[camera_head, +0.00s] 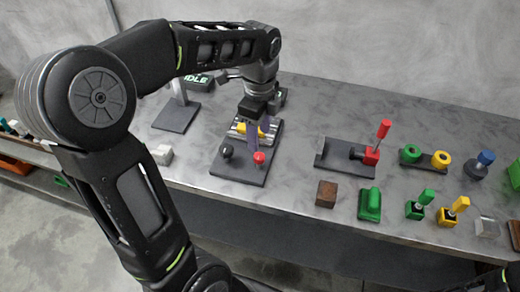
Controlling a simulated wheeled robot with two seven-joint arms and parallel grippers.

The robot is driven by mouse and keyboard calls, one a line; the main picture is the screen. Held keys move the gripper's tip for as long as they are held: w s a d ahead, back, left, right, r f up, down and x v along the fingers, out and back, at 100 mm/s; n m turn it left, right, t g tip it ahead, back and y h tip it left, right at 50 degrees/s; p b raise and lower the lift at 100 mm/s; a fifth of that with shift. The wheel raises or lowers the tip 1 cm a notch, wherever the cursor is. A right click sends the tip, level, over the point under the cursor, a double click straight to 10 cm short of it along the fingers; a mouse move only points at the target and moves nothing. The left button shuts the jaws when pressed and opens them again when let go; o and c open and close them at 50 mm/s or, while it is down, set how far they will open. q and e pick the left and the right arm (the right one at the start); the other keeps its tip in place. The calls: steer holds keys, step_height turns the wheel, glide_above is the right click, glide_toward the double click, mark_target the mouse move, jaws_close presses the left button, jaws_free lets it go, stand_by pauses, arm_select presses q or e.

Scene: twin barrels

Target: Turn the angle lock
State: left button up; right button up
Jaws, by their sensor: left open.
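My left arm arches in from the left, and my left gripper (259,133) points down over a dark base plate (238,174) at the middle left of the bench. The plate bears a yellow part (240,128), a black ball knob (226,151) and a red knob (260,157). I take this fixture to be the angle lock, but no label shows. The gripper is open, with its fingers at the yellow part and just behind the red knob. The fingers hide part of the fixture, and I cannot tell whether they touch it.
Right of the plate, a dark fixture has a red upright handle (383,130). Farther right are green and yellow rings (425,158) and a blue knob (486,158). A brown block (326,194) and a green block (369,204) stand near the front edge. A stand with an "IDLE" display (194,79) is behind left.

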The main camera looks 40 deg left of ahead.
mark_target(259, 155)
arm_select(q)
steer(key=shift+f+p, duration=0.4)
steer(key=shift+f, duration=3.55)
steer(key=shift+c, duration=0.3)
jaws_close()
